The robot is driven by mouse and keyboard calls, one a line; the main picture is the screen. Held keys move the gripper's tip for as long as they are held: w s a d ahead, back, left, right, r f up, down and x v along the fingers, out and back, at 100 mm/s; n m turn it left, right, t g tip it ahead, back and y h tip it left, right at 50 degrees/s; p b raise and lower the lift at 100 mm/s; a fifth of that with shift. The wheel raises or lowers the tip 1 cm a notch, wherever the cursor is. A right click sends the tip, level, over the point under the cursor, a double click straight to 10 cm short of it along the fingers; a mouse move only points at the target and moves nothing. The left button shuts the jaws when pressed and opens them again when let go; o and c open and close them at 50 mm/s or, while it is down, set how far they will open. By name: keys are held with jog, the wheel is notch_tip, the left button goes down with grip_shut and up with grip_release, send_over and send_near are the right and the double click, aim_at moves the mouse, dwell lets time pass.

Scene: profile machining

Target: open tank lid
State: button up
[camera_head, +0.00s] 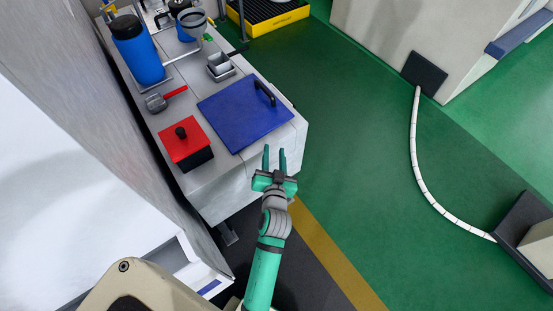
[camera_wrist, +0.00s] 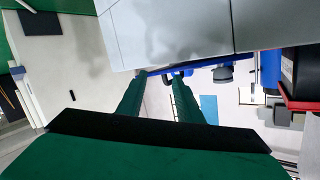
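A blue square lid (camera_head: 243,115) lies flat and closed on the light grey bench. A black bar handle (camera_head: 265,92) stands near its upper right edge. Which one is the tank lid is not marked. My gripper (camera_head: 274,158) is open and empty, just off the bench's front right edge, apart from both lids. In the wrist view my gripper (camera_wrist: 158,82) shows both fingers spread, with the blue lid's edge (camera_wrist: 205,62) beyond them.
On the bench (camera_head: 223,187) stand a blue canister (camera_head: 137,50), a red-handled tool (camera_head: 157,102), a small metal container (camera_head: 221,65) and a grey funnel (camera_head: 193,21). A white hose (camera_head: 415,150) lies on the green floor. The floor right of the bench is mostly clear.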

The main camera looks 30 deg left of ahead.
jog(key=shift+s+d+f+m+h, duration=0.3)
jog(key=shift+s+d, duration=0.35)
jog(key=shift+d, duration=0.1)
